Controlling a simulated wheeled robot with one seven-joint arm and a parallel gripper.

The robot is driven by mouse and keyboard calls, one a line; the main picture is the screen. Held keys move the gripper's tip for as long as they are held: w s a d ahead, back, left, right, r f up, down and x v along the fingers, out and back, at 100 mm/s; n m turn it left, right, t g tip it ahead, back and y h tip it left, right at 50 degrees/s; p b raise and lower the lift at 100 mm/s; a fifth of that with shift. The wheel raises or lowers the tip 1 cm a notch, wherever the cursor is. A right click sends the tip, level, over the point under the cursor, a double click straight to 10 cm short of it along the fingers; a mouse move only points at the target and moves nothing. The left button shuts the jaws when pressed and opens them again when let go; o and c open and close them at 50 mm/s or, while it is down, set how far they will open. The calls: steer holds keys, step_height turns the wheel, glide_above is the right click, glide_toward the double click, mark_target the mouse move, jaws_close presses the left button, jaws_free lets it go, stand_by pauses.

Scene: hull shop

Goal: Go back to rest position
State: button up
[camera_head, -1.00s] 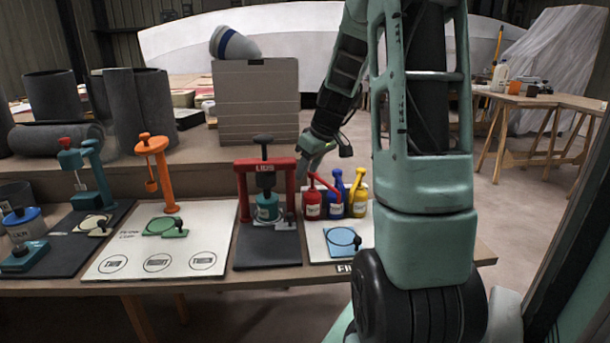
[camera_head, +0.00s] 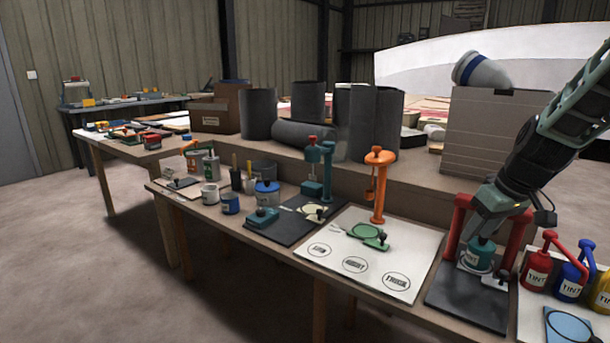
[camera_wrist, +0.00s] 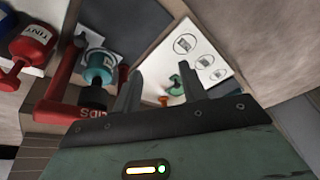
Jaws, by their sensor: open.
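My gripper (camera_wrist: 158,95) is open in the wrist view, with nothing between its two fingers. In the head view my arm comes in from the right and its end (camera_head: 487,222) overlaps the red frame (camera_head: 452,228) on its dark base. I cannot tell from the head view how far my gripper is from the frame.
Red (camera_head: 536,270) and blue (camera_head: 570,282) tint bottles stand to the right. A white board (camera_head: 390,270) with marked circles and an orange stand (camera_head: 379,190) is to the left. A teal press (camera_head: 326,170), small cans and grey rolls stand further left. The floor at left is open.

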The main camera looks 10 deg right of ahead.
steer(key=s+a+f+n+g, duration=0.1)
steer(key=s+a+n, duration=0.15)
steer(key=a, duration=0.95)
steer(key=s+a+n+g, duration=0.1)
steer(key=s+a, duration=0.3)
steer(key=a, duration=0.7)
steer(key=s+a+f+n+g, duration=0.1)
steer(key=s+a+n, duration=0.1)
steer(key=s+a, duration=0.45)
steer(key=s+a+f+n+g, duration=0.1)
steer(key=s+a, duration=0.3)
steer(key=s, duration=0.5)
step_height(320, 180, up, 21)
steer(key=p, duration=2)
steer(key=shift+w+h+p, duration=0.25)
steer(key=shift+h+p, duration=0.05)
steer(key=shift+p, duration=0.1)
